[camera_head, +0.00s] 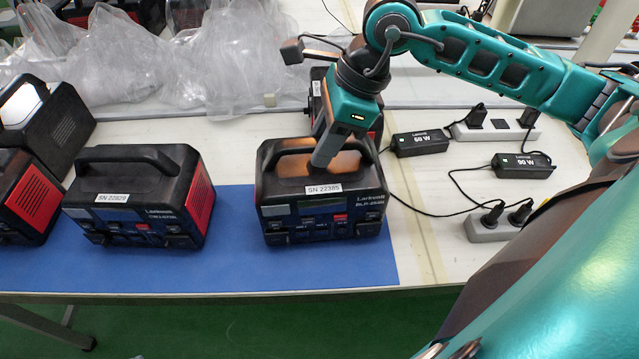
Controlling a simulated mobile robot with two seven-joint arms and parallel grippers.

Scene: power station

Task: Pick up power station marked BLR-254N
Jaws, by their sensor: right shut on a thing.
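The power station marked BLR-254N (322,222) stands upright on the blue mat, near its right end. It is black and dark blue with a top handle and a white label reading SN 22385. My right gripper (322,160) comes down from above onto its handle and is shut on it; the arm hides part of the handle. The underside of the station appears to be at the mat, and I cannot make out a gap. My left gripper does not show.
Another power station (135,212), labelled SN 22829, stands left on the blue mat (235,268). More stations (30,200) stand at the far left, and one (318,95) is behind my gripper. Adapters (420,142) (521,163), cables and power strips (490,228) lie right. Clear plastic bags (130,60) lie behind.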

